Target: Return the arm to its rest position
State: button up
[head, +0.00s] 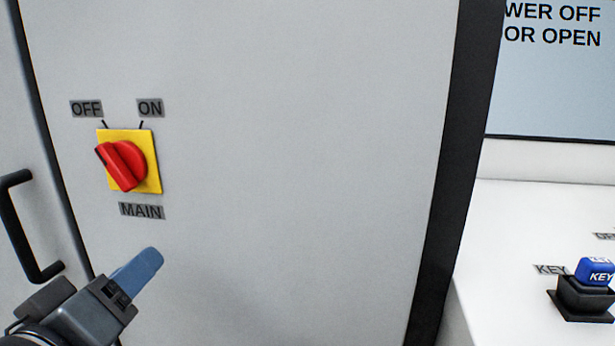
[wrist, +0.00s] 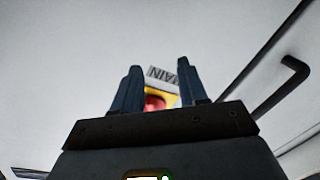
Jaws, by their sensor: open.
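My gripper (head: 148,262) is at the lower left of the head view, in front of the grey cabinet panel and below the MAIN label. In the wrist view my gripper (wrist: 160,90) shows two dark fingers standing apart with nothing held between them. The red rotary switch (head: 121,165) on its yellow plate (head: 153,177) is above the gripper, apart from it. Its red handle slants toward the upper left, on the OFF side. The switch also shows between the fingers in the wrist view (wrist: 155,102), partly hidden by the gripper.
A black door handle (head: 22,230) is at the left, close to my arm. A dark vertical edge (head: 455,180) bounds the panel at the right. Beyond it are a white console with a blue KEY button (head: 595,271) and a screen (head: 550,90). The panel's middle is clear.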

jog(key=s+d+f+n+g+y, duration=0.2)
jog(key=d+f+g, duration=0.1)
jog(key=d+f, duration=1.65)
jog(key=s+d+f+m+y, duration=0.1)
jog(key=s+d+f, duration=0.5)
jog(key=f, duration=0.1)
jog(key=s+d+m, duration=0.3)
jog(key=s+d, duration=0.8)
jog(key=s, duration=0.1)
jog(key=s+d+r+m+h, duration=0.1)
jog(key=s+d+r+m, duration=0.1)
jog(key=s+d+r, duration=0.2)
jog(key=s+d+r+m+h, duration=0.2)
jog(key=s+d+r+m, duration=0.1)
jog(key=s+r, duration=0.2)
jog(key=s, duration=0.2)
jog(key=shift+s+d+r+t, duration=0.2)
jog(key=shift+s+d+t, duration=0.1)
jog(key=shift+s+d, duration=0.1)
jog(key=shift+a, duration=0.1)
